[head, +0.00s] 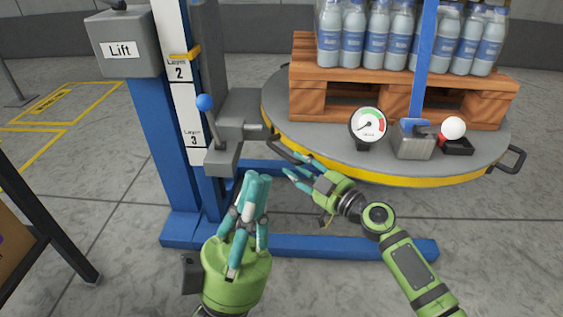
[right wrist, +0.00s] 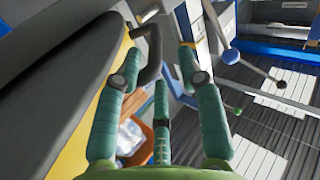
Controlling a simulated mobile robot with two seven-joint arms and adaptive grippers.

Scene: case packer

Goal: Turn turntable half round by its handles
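The turntable (head: 390,165) is a grey disc with a yellow rim, at the right in the head view. One dark handle (head: 286,152) is on its left side and another handle (head: 514,160) on its right. My right gripper (head: 296,166) is at the left handle with its teal fingers spread. In the right wrist view, the handle (right wrist: 152,55) shows between the spread fingers, nearer the left one, and the fingers are not closed on it. My left gripper (head: 256,180) points up, empty, left of the right gripper and apart from the turntable. Its finger gap is hard to judge.
A wooden pallet (head: 335,101) of water bottles (head: 352,38) stands on the turntable. A gauge (head: 368,125) and a box with a white-knobbed lever (head: 453,128) sit at its front. A blue-knobbed lever (head: 205,103) and blue lift frame (head: 155,135) stand left.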

